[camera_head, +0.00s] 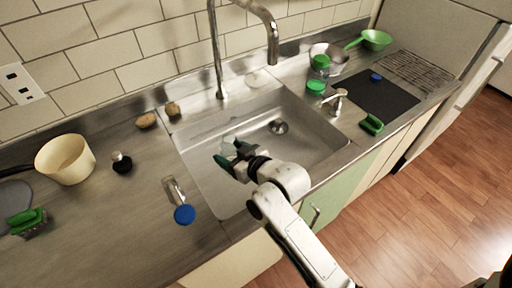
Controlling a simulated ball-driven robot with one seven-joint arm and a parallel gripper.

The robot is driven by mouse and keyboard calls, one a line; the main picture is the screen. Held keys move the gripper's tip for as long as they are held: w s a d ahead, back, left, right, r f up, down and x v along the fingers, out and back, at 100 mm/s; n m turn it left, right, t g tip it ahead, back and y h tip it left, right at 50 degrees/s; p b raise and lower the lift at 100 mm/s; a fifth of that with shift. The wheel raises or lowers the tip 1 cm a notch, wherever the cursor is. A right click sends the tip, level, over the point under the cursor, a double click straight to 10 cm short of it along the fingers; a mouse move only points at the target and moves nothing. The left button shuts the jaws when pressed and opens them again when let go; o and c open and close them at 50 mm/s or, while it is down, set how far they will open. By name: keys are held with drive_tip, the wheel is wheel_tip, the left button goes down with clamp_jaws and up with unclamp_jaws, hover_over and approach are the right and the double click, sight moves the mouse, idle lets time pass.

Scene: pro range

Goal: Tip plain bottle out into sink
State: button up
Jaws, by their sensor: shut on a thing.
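My gripper (232,153), with dark green fingers, reaches over the left part of the steel sink (205,185). It is shut on a small pale, see-through thing, which looks like the plain bottle (228,144). Its outline is faint and partly hidden by the fingers, so I cannot tell its tilt or whether anything is in it. The sink's drain (279,127) shows to the right of my gripper. The sink basin otherwise looks empty.
A tall tap (217,60) arches over the sink's back edge. A clear container with a blue cap (184,214), a small dark bottle (122,162) and a cream pot (66,160) are on the left counter. Green-lidded jars (316,87) and a dark board (375,95) are on the right.

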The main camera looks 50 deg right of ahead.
drive_tip(key=shift+d, duration=0.15)
drive_tip(key=shift+d+f+m+y+b, duration=0.35)
drive_tip(key=shift+f+m+y+b, duration=0.15)
drive_tip(key=shift+m, duration=0.2)
drive_tip(key=shift+s+d+r+m+y, duration=0.1)
drive_tip(key=shift+d+r+m+y, duration=0.25)
drive_tip(key=shift+d+m+y, duration=0.2)
drive_tip(key=shift+d+f+m, duration=0.15)
drive_tip(key=shift+f+m, duration=0.2)
drive_tip(key=shift+m, duration=0.1)
drive_tip(key=shift+d+f+m+t+y+b, duration=0.15)
drive_tip(key=shift+d+f+m+y+b, duration=0.15)
drive_tip(key=shift+f+m+y+b, duration=0.5)
drive_tip(key=shift+d+f+m+t+y+b, duration=0.15)
drive_tip(key=shift+d+f+m+y+b, duration=0.3)
drive_tip(key=shift+m, duration=0.65)
drive_tip(key=shift+a, duration=0.2)
drive_tip(key=shift+f+m+b, duration=0.3)
drive_tip(key=shift+m+b, duration=0.05)
drive_tip(key=shift+m, duration=0.05)
drive_tip(key=shift+f+m+y+b, duration=0.4)
drive_tip(key=shift+f+m+b, duration=0.1)
drive_tip(key=shift+f+b, duration=0.25)
